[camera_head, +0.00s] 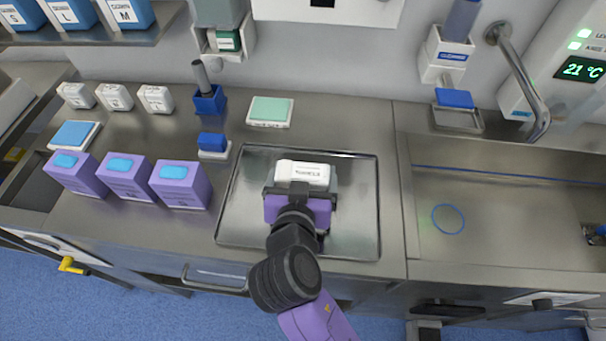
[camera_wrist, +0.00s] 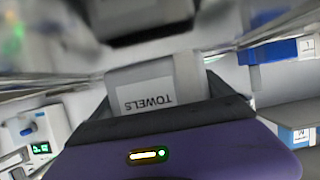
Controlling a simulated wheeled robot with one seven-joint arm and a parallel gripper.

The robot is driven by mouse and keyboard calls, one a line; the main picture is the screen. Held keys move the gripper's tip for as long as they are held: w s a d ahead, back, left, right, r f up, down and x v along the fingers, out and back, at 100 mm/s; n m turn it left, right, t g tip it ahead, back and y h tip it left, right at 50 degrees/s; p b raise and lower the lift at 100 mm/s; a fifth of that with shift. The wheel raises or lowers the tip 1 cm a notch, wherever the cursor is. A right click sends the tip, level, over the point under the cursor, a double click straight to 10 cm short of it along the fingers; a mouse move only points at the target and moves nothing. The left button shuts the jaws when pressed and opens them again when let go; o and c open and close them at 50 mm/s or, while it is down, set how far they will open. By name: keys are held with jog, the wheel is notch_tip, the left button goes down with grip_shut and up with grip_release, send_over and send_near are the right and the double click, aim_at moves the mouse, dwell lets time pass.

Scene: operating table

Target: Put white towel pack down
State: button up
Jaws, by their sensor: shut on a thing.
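The white towel pack (camera_head: 303,173), with a printed label, is over the shallow metal tray (camera_head: 232,217) set on the steel counter. My gripper (camera_head: 300,188) is shut on the pack, with its purple body on the near side. In the wrist view the pack (camera_wrist: 150,92) sits between the dark fingers, with its "TOWELS" label upside down. I cannot tell whether the underside of the pack touches the tray, as the gripper hides it.
Three purple boxes (camera_head: 125,178) stand left of the tray. A white pack with a green top (camera_head: 270,111) lies behind it, and a blue block (camera_head: 212,142) stands at its left. The sink (camera_head: 490,205) is to the right. The tray's right part is bare.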

jog(key=shift+f, duration=0.55)
jog(key=shift+f, duration=0.15)
jog(key=o, duration=1.2)
jog(key=shift+s+r, duration=0.2)
jog(key=shift+r, duration=0.05)
jog(key=b+v, duration=0.1)
jog(key=v, duration=1)
jog(key=shift+a, duration=0.1)
jog(key=shift+s+r, duration=0.15)
jog(key=shift+s, duration=0.2)
